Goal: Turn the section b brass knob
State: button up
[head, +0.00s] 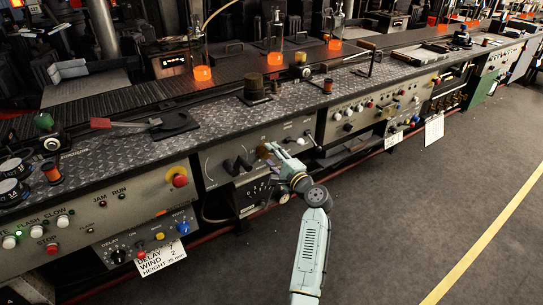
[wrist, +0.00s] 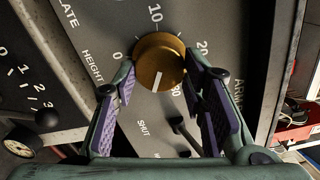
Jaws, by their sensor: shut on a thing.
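The brass knob (wrist: 158,60) sits on a grey panel in the wrist view, inside a dial marked 0, 10, 20 and 30. A white line on its face points down, near the 30 mark. My gripper (wrist: 161,68) is shut on the knob, with one purple-padded finger on each side of its lower half. In the head view my gripper (head: 268,151) reaches the front panel of the long machine bench, and the knob is mostly hidden there by the fingers.
A black lever (wrist: 183,134) by the SHUT label stands just below the knob, between my fingers. A black knob (wrist: 47,119) is at the left. In the head view a red button (head: 180,181) is left of my arm. The floor in front is clear.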

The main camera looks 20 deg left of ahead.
jog(key=o, duration=1.2)
jog(key=shift+c, duration=0.2)
jog(key=v, duration=1.2)
